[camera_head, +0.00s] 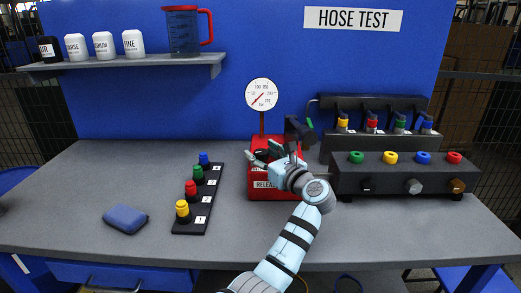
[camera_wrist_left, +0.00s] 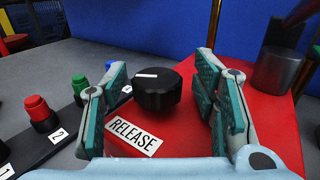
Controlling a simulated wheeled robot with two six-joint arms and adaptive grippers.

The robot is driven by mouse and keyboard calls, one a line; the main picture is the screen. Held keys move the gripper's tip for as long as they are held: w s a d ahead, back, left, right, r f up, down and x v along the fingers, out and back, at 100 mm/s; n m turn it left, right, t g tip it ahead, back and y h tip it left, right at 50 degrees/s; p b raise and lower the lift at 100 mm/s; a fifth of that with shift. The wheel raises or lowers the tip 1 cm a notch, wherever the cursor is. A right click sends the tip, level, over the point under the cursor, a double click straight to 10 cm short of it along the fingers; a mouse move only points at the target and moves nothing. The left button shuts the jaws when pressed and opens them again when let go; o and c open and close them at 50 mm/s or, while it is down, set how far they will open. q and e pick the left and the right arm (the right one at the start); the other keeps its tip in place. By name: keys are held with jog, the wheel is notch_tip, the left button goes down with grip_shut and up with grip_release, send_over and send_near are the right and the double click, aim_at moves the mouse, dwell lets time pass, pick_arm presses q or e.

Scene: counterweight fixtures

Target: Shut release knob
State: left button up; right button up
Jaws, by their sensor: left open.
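The release knob (camera_wrist_left: 157,92) is round and black with a white line on its top, and sits on the red box (camera_head: 257,192) beside the white RELEASE label (camera_wrist_left: 133,136). In the wrist view the line lies roughly across the picture. My left gripper (camera_head: 268,155) is over the red box. In the wrist view its teal-padded fingers (camera_wrist_left: 160,100) are open, one on each side of the knob, with a gap to each side. In the head view the gripper largely hides the knob. My right gripper is not in view.
A gauge (camera_head: 261,94) rises behind the red box. A dark fixture with colored rings (camera_head: 400,178) stands close on the right. The front tabletop is clear.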

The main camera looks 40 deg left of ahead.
aim_at(265, 156)
pick_arm(q)
jog(key=shift+s+r, duration=0.1)
jog(key=shift+r, duration=0.05)
jog(key=c, duration=1.2)
jog(key=shift+o, duration=0.2)
jog(key=o, duration=1.2)
jog(key=shift+c, duration=0.2)
jog(key=v, duration=0.7)
jog(key=shift+s+d, duration=0.1)
jog(key=shift+d, duration=0.2)
jog(key=shift+a, duration=0.1)
